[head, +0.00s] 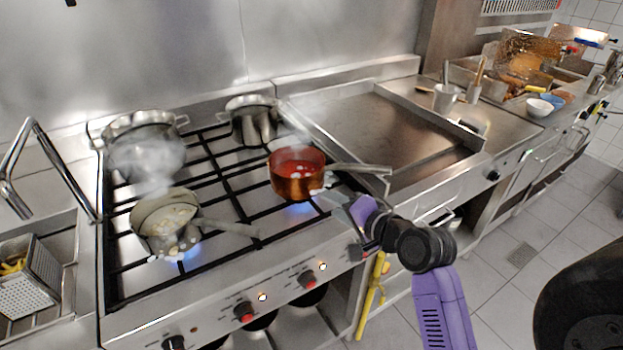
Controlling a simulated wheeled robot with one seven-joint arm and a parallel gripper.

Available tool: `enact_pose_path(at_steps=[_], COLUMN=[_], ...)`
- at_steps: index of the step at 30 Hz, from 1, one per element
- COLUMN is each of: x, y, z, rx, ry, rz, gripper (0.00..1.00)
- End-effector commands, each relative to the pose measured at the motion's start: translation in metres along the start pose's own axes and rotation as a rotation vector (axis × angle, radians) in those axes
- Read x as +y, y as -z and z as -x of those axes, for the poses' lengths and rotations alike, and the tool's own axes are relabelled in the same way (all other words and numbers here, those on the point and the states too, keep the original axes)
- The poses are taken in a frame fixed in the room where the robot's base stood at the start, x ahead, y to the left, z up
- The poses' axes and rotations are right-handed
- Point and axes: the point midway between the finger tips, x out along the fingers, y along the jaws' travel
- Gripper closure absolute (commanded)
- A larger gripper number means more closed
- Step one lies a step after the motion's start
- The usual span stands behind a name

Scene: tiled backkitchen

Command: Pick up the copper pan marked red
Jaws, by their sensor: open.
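The copper pan (290,186) sits on the front right burner of the stove, with a blue flame under it. Its inside looks red with pale bits, and its long metal handle points right. My gripper (336,200) is just right of the pan, below the handle in the picture, with its fingers apart and nothing seen between them. Whether a finger touches the pan or handle cannot be told.
A steaming pale pan (165,222) stands on the front left burner. A large pot (145,145) and a smaller pot (252,120) stand at the back. A flat griddle (385,130) lies to the right. Knobs line the stove's front edge.

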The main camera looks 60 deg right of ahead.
Motion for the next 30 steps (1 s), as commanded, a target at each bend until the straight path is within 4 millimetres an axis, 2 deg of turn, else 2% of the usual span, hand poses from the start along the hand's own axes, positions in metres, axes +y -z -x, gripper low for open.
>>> enact_pose_path(at_steps=[1, 3, 6, 9, 20, 30], x=[-0.005, -0.012, -0.019, -0.024, -0.026, -0.026], y=[0.021, 0.040, 0.060, 0.070, 0.075, 0.078], z=[-0.004, -0.006, -0.005, -0.005, -0.036, -0.079], rx=[0.014, 0.014, 0.013, 0.010, 0.006, 0.006], ry=[0.010, 0.017, 0.024, 0.029, 0.029, 0.028], rz=[-0.049, -0.109, -0.169, -0.200, -0.211, -0.210], gripper=[0.56, 0.56, 0.56, 0.56, 0.56, 0.56])
